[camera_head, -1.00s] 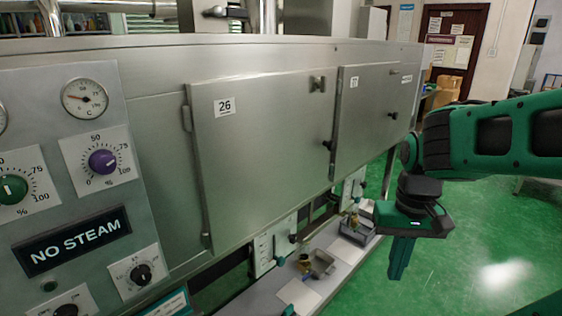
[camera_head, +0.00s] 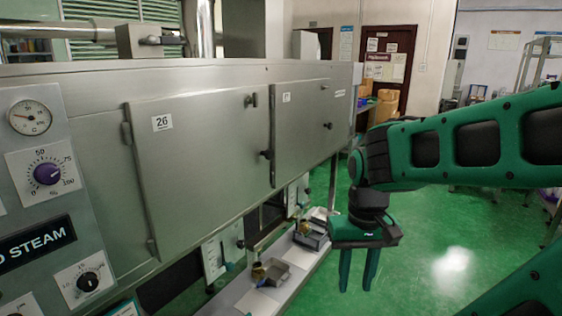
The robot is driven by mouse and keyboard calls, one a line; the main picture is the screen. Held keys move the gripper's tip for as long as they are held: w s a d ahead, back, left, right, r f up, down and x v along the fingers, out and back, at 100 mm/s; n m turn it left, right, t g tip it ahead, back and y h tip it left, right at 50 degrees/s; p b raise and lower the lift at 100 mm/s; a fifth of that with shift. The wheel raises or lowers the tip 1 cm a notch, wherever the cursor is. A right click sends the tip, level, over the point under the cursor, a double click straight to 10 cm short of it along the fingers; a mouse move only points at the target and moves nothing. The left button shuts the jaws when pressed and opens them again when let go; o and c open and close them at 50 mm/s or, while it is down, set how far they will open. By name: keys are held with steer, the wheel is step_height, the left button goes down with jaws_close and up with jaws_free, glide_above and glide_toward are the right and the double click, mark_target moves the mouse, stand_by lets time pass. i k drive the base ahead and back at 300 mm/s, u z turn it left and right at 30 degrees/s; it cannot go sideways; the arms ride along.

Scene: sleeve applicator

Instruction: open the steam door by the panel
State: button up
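The steam door beside the control panel is a flat steel door (camera_head: 205,165) with a "26" label, and it looks shut. Its hinges are on the left edge. A dark knob sits on its right edge, and a small latch (camera_head: 251,100) is near its top right corner. The control panel (camera_head: 40,215) is left of it, with a gauge, a purple dial and a "STEAM" sign partly cut off. My gripper (camera_head: 358,272) hangs in free air to the right of the door, fingers down and apart, with nothing between them.
A second steel door (camera_head: 302,135) adjoins on the right, also shut. A low shelf (camera_head: 262,298) with small metal items runs below the doors. Green floor (camera_head: 430,235) is clear around my arm. Boxes (camera_head: 383,108) stand by the far brown door.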

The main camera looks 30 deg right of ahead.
mark_target(203, 159)
steer(key=z, duration=0.1)
steer(key=k, duration=0.15)
steer(key=z, duration=0.7)
steer(key=i, duration=0.6)
steer(key=z, duration=0.2)
